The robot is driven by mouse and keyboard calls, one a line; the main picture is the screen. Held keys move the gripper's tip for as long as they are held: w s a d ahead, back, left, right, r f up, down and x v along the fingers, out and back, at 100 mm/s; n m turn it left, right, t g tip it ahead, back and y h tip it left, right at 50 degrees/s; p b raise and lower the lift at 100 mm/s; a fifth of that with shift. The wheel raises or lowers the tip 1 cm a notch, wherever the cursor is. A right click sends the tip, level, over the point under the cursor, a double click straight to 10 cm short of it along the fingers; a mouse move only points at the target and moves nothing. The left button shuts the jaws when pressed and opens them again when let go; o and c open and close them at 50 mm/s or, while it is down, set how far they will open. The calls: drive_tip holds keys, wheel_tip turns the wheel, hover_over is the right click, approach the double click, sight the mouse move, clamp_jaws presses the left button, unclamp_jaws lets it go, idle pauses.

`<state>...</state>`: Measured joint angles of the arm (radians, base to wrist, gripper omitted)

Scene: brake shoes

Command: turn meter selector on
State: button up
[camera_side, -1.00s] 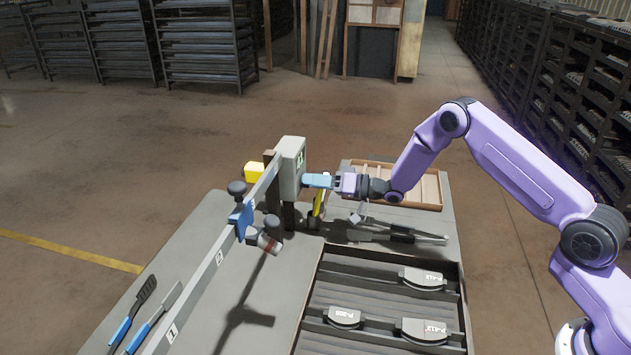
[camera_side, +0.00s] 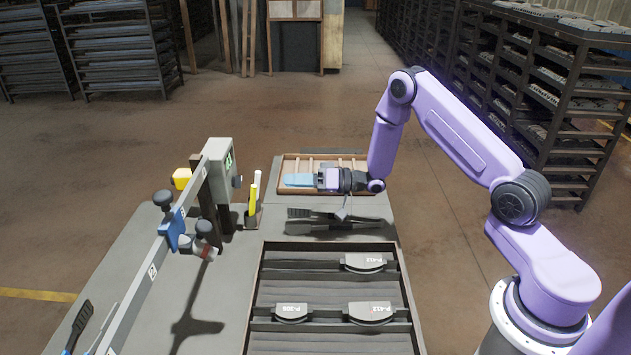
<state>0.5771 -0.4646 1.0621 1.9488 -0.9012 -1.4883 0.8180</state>
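The meter (camera_side: 219,180) is a grey upright box at the end of the long numbered rail, left of centre. A small green lit patch shows on its right-hand face. The selector is too small to make out. My gripper (camera_side: 299,180) has light blue fingers pointing left toward the meter. It is clearly to the right of the meter, apart from it, and appears in front of or over the wooden tray. The fingers look like one blue block from this side, so their opening cannot be told. No held object shows.
The wooden compartment tray (camera_side: 290,163) is at the back. A dark tool (camera_side: 340,215) lies below my gripper. A sectioned tray (camera_side: 257,262) holds brake shoes. A blue clamp (camera_side: 177,228) sits on the rail (camera_side: 140,290).

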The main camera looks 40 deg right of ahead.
drive_tip(key=shift+v, duration=2.6)
